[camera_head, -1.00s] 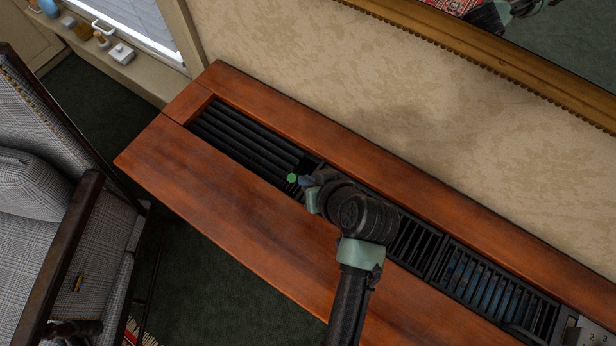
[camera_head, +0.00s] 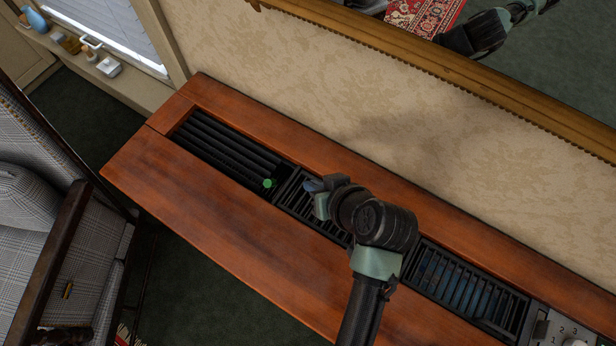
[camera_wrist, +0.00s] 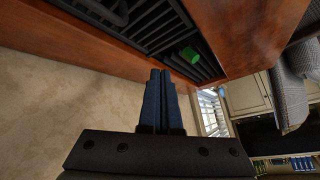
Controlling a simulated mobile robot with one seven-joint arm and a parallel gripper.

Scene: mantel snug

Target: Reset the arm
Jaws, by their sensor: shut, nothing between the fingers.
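My gripper shows in the wrist view (camera_wrist: 160,76) with its two dark blue fingers together and nothing between them. In the head view, my gripper (camera_head: 314,185) is seen from above at the end of my arm, over the black grille set in the wooden mantel top (camera_head: 230,225). A small green cylinder (camera_head: 269,183) sits at the grille, left of my gripper and apart from it. It also shows in the wrist view (camera_wrist: 189,54), beyond the fingertips.
The patterned wall (camera_head: 330,90) and a gold-framed mirror (camera_head: 400,45) stand behind the mantel. A plaid armchair (camera_head: 30,205) is at the left. A windowsill (camera_head: 120,82) holds small objects. A control panel with knobs (camera_head: 560,330) is at the lower right.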

